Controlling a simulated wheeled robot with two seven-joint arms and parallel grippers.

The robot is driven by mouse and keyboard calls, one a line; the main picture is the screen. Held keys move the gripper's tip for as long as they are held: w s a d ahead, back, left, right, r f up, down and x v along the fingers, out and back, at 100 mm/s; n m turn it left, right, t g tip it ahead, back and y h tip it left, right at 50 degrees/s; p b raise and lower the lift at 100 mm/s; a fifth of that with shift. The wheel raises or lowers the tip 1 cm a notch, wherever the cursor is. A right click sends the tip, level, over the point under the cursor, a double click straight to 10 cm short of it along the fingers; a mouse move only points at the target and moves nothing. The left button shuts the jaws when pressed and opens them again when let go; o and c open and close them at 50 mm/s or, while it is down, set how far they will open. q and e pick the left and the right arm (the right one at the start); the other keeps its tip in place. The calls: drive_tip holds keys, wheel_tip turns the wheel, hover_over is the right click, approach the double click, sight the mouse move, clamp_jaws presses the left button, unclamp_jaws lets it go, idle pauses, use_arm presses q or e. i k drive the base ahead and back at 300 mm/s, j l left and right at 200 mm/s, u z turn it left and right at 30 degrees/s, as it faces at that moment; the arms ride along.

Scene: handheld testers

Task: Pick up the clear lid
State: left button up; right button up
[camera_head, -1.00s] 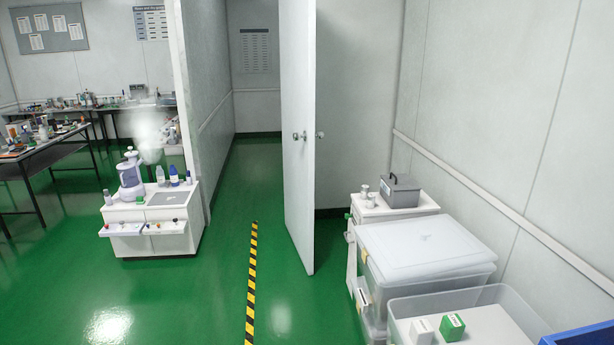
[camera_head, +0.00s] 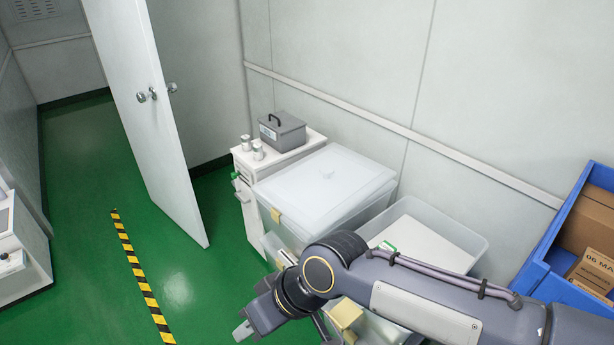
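The clear lid (camera_head: 322,184) is a pale, translucent sheet. It lies on top of a clear plastic bin (camera_head: 345,215) in the middle of the head view. My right arm comes in from the lower right. My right gripper (camera_head: 284,334) is low at the bottom edge, in front of the bin and apart from the lid. Its fingers look spread, with nothing seen between them; the lower part is cut off. My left gripper is not in view.
A second, open clear bin (camera_head: 467,238) stands right of the lidded one, partly behind my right arm. A blue crate (camera_head: 545,245) with cardboard boxes (camera_head: 597,268) is at the right. A white cabinet with a grey box (camera_head: 283,132) stands behind. An open door (camera_head: 150,110) and green floor are left.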

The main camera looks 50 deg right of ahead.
sight(317, 191)
drive_tip(key=i+j+z, duration=0.1)
drive_tip(key=i+z, duration=0.25)
drive_tip(key=i, duration=0.8)
drive_tip(key=i+z, duration=0.35)
drive_tip(key=i, duration=0.2)
drive_tip(key=i+j+z, duration=0.15)
drive_tip(key=i+z, duration=0.2)
drive_tip(key=i, duration=0.25)
drive_tip(key=i+l+z, duration=0.2)
drive_tip(key=i+z, duration=0.6)
drive_tip(key=z, duration=0.15)
drive_tip(key=i+z, duration=0.45)
drive_tip(key=k+j, duration=0.05)
